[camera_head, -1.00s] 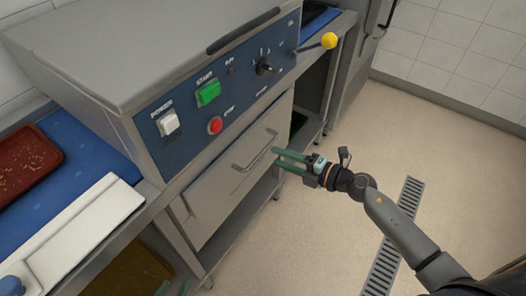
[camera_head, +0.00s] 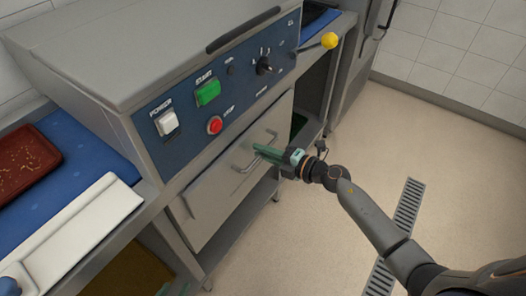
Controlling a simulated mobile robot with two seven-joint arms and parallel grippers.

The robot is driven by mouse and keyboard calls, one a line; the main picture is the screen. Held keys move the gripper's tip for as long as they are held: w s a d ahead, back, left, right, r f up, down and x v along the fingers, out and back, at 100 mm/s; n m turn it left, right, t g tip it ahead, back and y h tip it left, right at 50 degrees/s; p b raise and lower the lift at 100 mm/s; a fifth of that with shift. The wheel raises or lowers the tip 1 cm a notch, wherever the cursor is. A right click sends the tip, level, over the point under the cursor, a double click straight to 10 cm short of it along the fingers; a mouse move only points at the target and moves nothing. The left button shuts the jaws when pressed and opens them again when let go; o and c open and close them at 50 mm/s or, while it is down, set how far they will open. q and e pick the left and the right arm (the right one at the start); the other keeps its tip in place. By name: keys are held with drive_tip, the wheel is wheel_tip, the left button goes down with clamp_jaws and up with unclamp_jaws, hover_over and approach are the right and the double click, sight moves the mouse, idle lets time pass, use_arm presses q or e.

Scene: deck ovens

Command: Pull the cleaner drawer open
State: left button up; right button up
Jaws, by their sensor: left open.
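The drawer (camera_head: 213,203) is a grey front panel below the blue control panel, and it looks closed. Its bar handle (camera_head: 240,168) runs slantwise across the upper part. My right gripper (camera_head: 268,153), with green fingers, comes in from the right and overlaps the handle's middle and right part. The fingers look close together; whether they grip the bar is unclear. My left gripper (camera_head: 173,289) shows only as green fingertips at the bottom edge, below and left of the drawer and apart from it.
The control panel (camera_head: 190,110) has a green button, a red button, a white switch and a knob. A yellow-knobbed lever (camera_head: 329,41) sticks out at its right. A blue counter (camera_head: 85,152) with a red tray (camera_head: 25,165) is at left. The floor (camera_head: 290,240) ahead is clear.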

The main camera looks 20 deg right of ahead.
clamp_jaws()
idle(1.0)
